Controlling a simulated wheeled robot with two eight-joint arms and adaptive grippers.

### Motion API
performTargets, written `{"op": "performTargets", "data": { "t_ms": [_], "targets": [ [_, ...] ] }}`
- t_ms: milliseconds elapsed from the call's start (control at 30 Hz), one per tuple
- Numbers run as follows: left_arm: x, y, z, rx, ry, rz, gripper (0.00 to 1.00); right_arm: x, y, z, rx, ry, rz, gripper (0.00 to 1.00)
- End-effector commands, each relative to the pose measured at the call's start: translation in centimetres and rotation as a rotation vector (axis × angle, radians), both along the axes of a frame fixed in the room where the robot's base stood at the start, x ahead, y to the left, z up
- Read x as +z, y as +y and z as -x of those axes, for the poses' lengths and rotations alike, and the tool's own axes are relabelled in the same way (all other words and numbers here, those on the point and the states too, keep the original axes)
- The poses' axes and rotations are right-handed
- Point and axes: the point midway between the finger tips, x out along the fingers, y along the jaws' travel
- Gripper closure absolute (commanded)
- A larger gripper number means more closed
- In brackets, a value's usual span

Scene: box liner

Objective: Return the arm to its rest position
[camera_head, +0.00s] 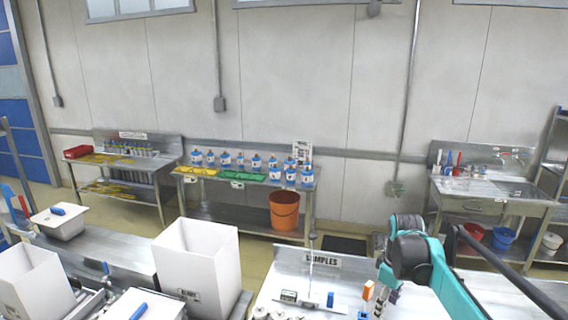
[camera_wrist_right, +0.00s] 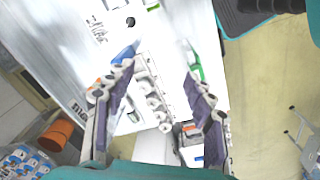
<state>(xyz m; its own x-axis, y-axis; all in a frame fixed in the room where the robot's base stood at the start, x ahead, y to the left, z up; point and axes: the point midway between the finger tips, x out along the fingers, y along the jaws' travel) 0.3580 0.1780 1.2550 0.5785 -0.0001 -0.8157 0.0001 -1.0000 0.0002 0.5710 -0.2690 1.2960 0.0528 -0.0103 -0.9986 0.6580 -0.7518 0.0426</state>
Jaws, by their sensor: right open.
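My right arm (camera_head: 445,272), teal with dark joints, reaches in from the lower right of the head view over the metal table marked SAMPLES (camera_head: 340,284). In the right wrist view my right gripper (camera_wrist_right: 159,75) is open. Its two purple-padded fingers stand well apart with nothing held between them. Beyond the fingers, a row of small whitish parts (camera_wrist_right: 152,95) lies on the pale table top. My left gripper is not in view.
A tall open white box (camera_head: 197,268) and a second white box (camera_head: 35,283) stand at lower left. Small items (camera_head: 308,301) lie on the table near the arm. Benches and an orange bucket (camera_head: 284,210) line the wall.

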Motion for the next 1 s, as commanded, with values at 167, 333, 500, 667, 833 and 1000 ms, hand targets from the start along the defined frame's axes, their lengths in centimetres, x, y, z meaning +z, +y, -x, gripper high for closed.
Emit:
{"op": "performTargets", "data": {
  "t_ms": [167,333,500,667,833,1000],
  "targets": [
    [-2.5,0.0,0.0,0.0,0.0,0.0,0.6,-1.6,1.2,2.0,-0.062,-0.051,0.002,0.45],
    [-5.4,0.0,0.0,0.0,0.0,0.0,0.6,-3.8,2.7,4.8,-0.148,-0.12,-0.003,0.45],
    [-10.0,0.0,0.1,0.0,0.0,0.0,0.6,-8.2,4.8,9.3,-0.28,-0.228,-0.029,0.45],
    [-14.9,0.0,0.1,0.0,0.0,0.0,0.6,-14.2,6.7,14.3,-0.432,-0.354,-0.086,0.45],
    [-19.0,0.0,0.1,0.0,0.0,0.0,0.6,-20.7,8.2,18.6,-0.574,-0.464,-0.167,0.45],
    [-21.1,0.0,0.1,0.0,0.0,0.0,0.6,-24.7,9.0,20.9,-0.659,-0.526,-0.229,0.45]
  ]
}}
